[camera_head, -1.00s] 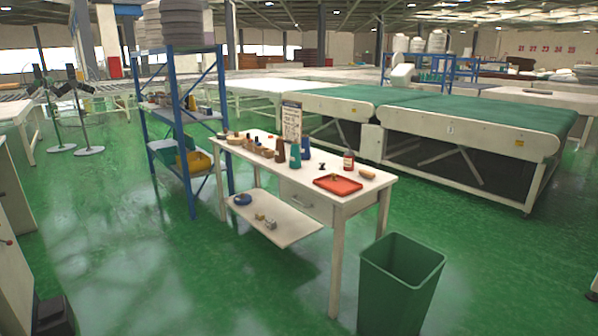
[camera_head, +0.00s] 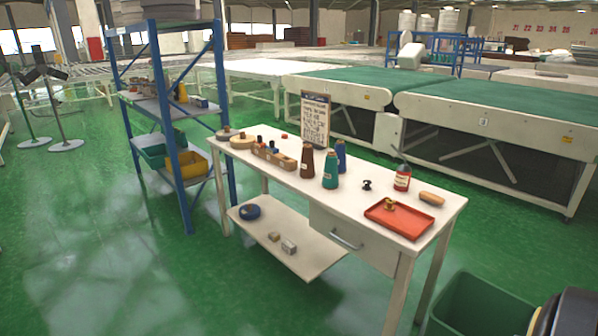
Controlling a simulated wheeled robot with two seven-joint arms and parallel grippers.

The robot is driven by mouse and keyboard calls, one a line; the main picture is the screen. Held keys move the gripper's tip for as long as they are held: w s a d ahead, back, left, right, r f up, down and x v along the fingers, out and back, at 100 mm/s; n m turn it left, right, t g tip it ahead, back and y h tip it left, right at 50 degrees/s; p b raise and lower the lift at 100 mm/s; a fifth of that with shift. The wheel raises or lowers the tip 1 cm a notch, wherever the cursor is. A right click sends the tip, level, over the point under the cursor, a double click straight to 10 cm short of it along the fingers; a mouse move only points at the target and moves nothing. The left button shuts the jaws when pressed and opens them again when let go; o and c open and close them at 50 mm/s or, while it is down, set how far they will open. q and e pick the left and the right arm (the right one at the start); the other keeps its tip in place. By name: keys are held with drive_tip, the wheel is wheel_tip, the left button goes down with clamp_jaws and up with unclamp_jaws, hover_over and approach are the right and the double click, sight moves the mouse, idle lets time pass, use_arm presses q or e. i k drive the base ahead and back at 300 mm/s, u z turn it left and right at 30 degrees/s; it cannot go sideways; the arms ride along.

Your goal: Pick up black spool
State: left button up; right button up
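A small black object that looks like the black spool (camera_head: 367,185) sits on top of the white workbench (camera_head: 345,196), right of the blue and teal thread cones and left of a red bottle. It is small in the picture, so its shape is not clear. Nothing touches it. Neither of my grippers shows in the head view.
A teal cone (camera_head: 331,170), brown cone (camera_head: 307,161), blue cone (camera_head: 341,156), red bottle (camera_head: 402,178) and red tray (camera_head: 399,219) share the bench top. A sign board (camera_head: 315,119) stands behind. A green bin (camera_head: 482,308) is at the front right. Green floor at front left is clear.

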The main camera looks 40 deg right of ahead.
sight(368, 182)
drive_tip(key=z, duration=0.3)
drive_tip(key=i, duration=1.65)
drive_tip(key=z, duration=0.95)
